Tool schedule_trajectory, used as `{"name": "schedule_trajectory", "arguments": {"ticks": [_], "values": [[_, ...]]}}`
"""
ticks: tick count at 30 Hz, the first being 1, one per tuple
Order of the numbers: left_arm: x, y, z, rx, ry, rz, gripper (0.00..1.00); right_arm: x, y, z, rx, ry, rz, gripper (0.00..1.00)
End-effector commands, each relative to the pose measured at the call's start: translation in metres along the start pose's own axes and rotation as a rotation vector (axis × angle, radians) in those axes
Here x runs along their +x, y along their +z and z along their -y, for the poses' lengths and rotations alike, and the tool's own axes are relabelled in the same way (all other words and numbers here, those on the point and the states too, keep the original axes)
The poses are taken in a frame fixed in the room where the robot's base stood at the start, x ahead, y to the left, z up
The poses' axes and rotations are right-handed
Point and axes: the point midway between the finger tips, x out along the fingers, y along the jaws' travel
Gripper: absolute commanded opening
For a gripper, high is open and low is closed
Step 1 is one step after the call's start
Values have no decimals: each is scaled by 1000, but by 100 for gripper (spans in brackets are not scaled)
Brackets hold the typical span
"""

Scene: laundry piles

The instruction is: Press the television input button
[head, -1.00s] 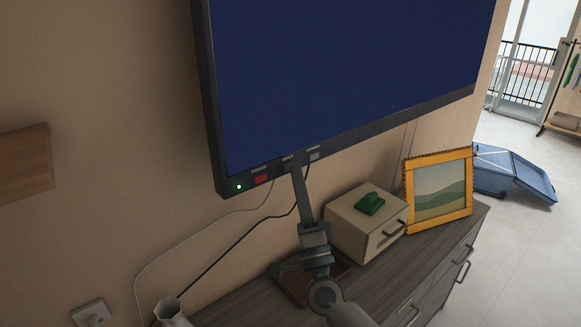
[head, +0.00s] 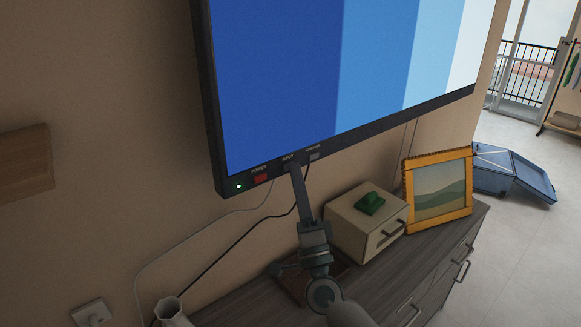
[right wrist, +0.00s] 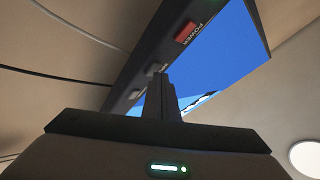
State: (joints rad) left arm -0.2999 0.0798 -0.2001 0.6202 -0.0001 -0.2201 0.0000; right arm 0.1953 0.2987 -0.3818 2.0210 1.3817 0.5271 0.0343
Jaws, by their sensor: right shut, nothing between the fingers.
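The television (head: 300,75) hangs on the wall, its screen lit with vertical bands from dark blue to near white. Along its lower bezel are a red POWER button (head: 261,178), the label INPUT (head: 288,159) and a grey button (head: 314,156) at the right. A green light glows at the lower left corner. My right gripper (head: 294,168) is shut and empty, its fingertips at the bezel under the INPUT label. The fingers cover the input button in the head view. In the right wrist view the shut fingers (right wrist: 158,80) reach the bezel beside the red button (right wrist: 185,32).
Below stands a grey wooden cabinet (head: 400,275) with a beige drawer box (head: 352,222), a green object (head: 371,203) and a yellow picture frame (head: 408,180). Cables hang under the television.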

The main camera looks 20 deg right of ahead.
Motion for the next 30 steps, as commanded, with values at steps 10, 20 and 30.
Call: {"name": "schedule_trajectory", "arguments": {"ticks": [10,20,30], "values": [[-5,0,0,0,0,0,33,-7,-5,5,-1,1,1,0],[-5,0,0,0,0,0,33,-8,-6,6,-1,0,1,0],[-13,-1,0,0,0,0,33,-23,-17,17,-1,2,1,0]]}}
